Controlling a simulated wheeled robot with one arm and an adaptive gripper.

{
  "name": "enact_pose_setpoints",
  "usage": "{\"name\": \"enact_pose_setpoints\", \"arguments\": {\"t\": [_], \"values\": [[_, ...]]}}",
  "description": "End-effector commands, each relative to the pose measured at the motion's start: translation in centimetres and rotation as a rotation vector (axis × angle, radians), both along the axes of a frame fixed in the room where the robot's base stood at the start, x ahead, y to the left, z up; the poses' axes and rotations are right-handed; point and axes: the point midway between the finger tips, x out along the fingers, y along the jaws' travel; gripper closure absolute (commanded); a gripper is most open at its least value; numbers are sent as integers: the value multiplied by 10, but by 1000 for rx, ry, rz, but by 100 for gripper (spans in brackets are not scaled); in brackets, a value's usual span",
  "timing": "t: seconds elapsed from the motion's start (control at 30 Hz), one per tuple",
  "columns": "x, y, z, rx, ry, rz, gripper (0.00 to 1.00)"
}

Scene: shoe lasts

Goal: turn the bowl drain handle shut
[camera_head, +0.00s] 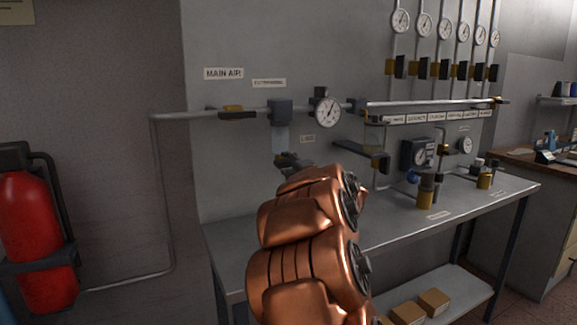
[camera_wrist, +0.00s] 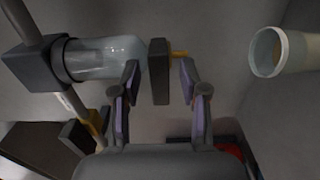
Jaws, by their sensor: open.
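The clear filter bowl (camera_head: 281,138) hangs under a dark regulator block (camera_head: 281,112) on the wall pipe. In the wrist view the bowl (camera_wrist: 112,57) lies sideways, its top in a dark collar. At its lower end is the drain handle (camera_wrist: 159,72), a dark flat block with a yellow stub on one side. In the head view my gripper (camera_head: 290,160) is just below the bowl, partly hidden by my arm.
The main air valve (camera_head: 234,112) with a yellow part is left on the pipe. A round gauge (camera_head: 327,111) is right of the regulator. A metal bench (camera_head: 235,237) stands below. A pale cylinder (camera_wrist: 290,50) shows at the wrist view's right. A red extinguisher (camera_head: 35,235) hangs far left.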

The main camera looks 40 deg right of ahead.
Motion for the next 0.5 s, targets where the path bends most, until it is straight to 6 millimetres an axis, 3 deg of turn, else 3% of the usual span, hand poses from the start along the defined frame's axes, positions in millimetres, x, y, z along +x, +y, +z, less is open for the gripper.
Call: {"name": "enact_pose_setpoints", "arguments": {"t": [0.23, 0.5], "values": [[-15, 4, 0, 0, 1, -3, 56], [-53, 17, 0, 0, 1, -5, 56]]}}
